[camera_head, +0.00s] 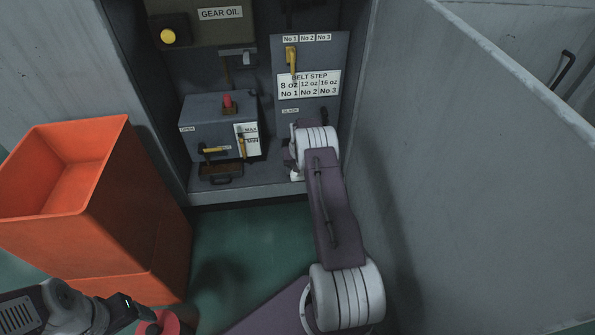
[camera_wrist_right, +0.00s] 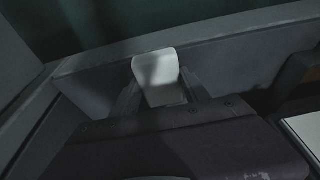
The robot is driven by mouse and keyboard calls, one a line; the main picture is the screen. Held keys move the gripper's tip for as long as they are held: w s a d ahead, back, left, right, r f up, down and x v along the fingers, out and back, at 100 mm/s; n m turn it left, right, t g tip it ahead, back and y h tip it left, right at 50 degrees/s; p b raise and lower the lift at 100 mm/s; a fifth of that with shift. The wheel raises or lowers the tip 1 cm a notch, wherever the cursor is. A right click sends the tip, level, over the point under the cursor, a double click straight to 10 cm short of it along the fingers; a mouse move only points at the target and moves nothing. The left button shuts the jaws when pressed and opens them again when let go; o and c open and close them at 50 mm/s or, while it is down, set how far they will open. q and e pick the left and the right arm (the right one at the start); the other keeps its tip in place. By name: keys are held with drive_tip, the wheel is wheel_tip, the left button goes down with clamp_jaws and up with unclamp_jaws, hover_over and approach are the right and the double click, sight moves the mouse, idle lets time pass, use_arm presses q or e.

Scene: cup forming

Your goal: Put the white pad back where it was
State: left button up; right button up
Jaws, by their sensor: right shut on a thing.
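The white pad (camera_wrist_right: 157,78) is between the two dark fingers of my right gripper (camera_wrist_right: 160,92) in the right wrist view. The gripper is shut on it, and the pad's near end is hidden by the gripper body. In the head view a small white piece, which looks like the pad (camera_head: 297,176), shows under my right wrist, at the cabinet's front ledge. My right arm hides most of the gripper there. I cannot tell whether the pad touches the ledge.
The grey cabinet holds a control box (camera_head: 205,112) with a red knob and yellow levers, and a belt-step panel (camera_head: 318,55). An orange bin (camera_head: 120,200) stands left. Green floor (camera_head: 250,235) between is clear.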

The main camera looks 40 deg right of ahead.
drive_tip(key=shift+f, duration=0.2)
drive_tip(key=o, duration=1.5)
drive_tip(key=shift+c, duration=0.2)
drive_tip(key=shift+r, duration=0.15)
